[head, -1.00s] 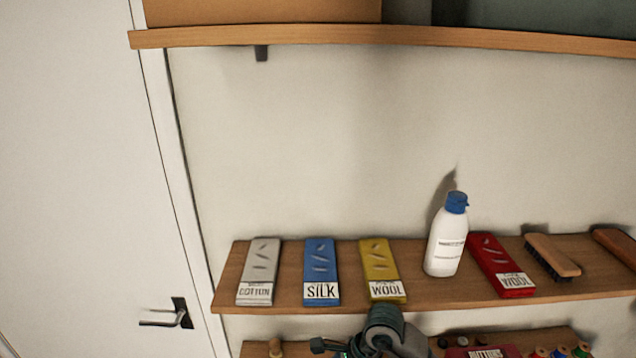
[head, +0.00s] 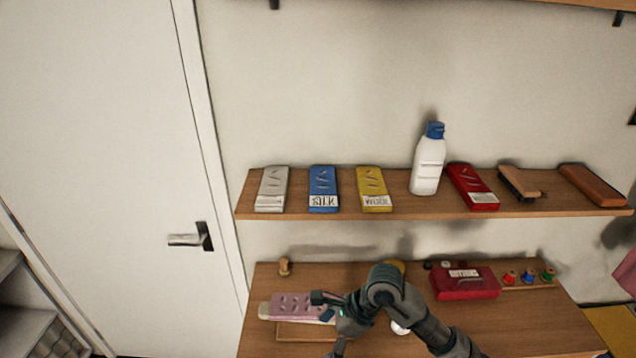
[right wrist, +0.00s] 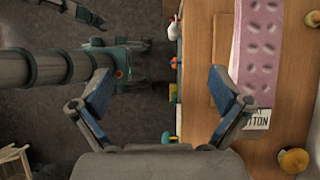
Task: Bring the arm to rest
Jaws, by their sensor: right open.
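My right arm (head: 385,287) comes in from the bottom right of the head view and bends down over the lower shelf. My left gripper is not clearly visible in either view.
The upper shelf (head: 400,207) holds a white bottle (head: 428,165), labelled blocks and brushes. A white door (head: 100,150) stands at left.

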